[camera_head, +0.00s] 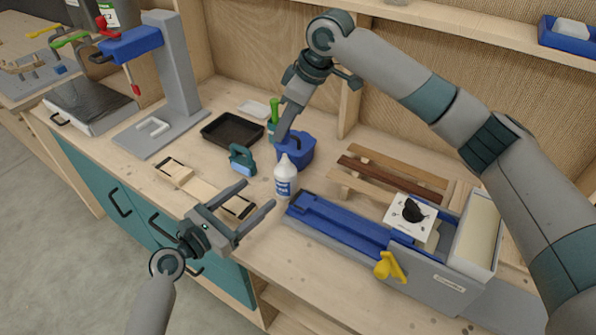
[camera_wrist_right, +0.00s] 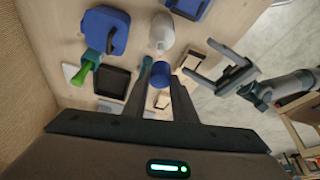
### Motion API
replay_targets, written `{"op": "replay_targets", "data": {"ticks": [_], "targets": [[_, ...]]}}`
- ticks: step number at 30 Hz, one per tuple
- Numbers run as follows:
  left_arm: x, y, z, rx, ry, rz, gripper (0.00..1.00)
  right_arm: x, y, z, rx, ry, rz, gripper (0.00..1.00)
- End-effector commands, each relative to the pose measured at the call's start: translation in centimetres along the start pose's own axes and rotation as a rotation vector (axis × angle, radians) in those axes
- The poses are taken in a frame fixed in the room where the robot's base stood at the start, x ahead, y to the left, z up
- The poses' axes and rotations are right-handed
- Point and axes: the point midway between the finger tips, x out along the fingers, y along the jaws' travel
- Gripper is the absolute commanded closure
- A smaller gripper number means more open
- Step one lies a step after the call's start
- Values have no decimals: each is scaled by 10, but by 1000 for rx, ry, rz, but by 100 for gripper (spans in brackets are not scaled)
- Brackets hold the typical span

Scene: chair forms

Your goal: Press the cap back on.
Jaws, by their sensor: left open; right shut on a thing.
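A white bottle (camera_head: 286,180) with a blue label and a tapered top stands upright on the bench. In the right wrist view the bottle (camera_wrist_right: 162,27) points its narrow tip towards the camera. My right gripper (camera_head: 281,137) is behind and above the bottle. In the wrist view it (camera_wrist_right: 162,76) is shut on a small blue cap (camera_wrist_right: 160,74), held apart from the bottle. The cap cannot be made out in the head view. My left gripper (camera_head: 254,203) is open and empty, low to the left of the bottle; it also shows in the wrist view (camera_wrist_right: 203,58).
A blue container (camera_head: 298,151) stands just behind the bottle, and a teal tool (camera_head: 242,159) lies to its left. A black tray (camera_head: 232,130) lies farther back. A blue-railed fixture (camera_head: 338,221) with a yellow knob (camera_head: 389,266) stands to the right.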

Motion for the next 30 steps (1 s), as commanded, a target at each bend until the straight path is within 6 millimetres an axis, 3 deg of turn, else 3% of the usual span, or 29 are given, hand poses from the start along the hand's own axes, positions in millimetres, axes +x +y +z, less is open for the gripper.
{"op": "replay_targets", "data": {"ticks": [19,30], "targets": [[4,1,5,-24,-11,0,33,0,0,-1,-4,0,-2,99],[41,1,5,-25,-12,-1,33,0,0,-1,-4,0,-2,99]]}}
